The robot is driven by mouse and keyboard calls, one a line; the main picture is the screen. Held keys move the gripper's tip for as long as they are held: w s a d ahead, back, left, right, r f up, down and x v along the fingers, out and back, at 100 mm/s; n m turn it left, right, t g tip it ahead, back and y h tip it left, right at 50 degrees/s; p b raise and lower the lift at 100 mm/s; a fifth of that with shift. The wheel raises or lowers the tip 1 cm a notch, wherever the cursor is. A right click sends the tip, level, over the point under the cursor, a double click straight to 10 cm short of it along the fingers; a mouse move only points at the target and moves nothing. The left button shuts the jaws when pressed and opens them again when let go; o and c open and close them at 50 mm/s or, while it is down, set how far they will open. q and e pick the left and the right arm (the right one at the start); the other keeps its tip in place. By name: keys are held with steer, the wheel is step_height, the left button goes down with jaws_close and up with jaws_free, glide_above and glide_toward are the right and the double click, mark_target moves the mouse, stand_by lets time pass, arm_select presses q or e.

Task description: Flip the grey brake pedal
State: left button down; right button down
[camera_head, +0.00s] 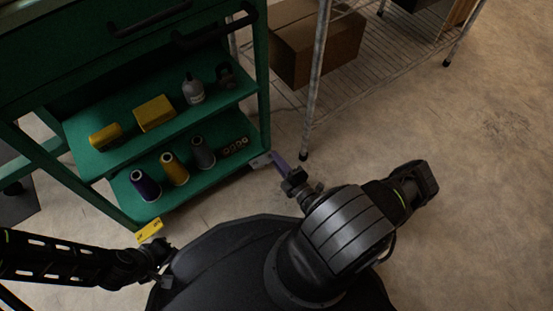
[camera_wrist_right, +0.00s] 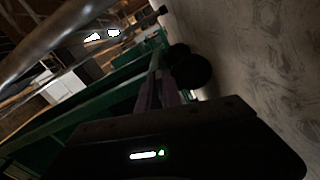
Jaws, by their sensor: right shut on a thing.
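The grey brake pedal (camera_head: 260,161) is a small light grey piece at the lower right corner of the green cart (camera_head: 264,112), near the floor. My right gripper (camera_head: 277,159) reaches it from the right, with its purplish fingers shut on the pedal. In the right wrist view the fingers (camera_wrist_right: 158,92) point away alongside the green cart frame, and the pedal itself is too dark to make out there. My left gripper (camera_head: 163,274) is at the lower left, apart from the cart, and its jaws are too small and dark to judge.
The cart's shelves hold thread spools (camera_head: 174,169), yellow boxes (camera_head: 154,113) and a bottle (camera_head: 193,90). A wire rack (camera_head: 345,80) with a cardboard box (camera_head: 315,45) stands behind. Floor at right is clear.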

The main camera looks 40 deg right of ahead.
steer(key=c, duration=1.5)
jaws_free()
steer(key=shift+s, duration=0.1)
steer(key=s+p, duration=0.2)
steer(key=s, duration=0.4)
steer(key=shift+s+a, duration=0.1)
steer(key=shift+s, duration=0.75)
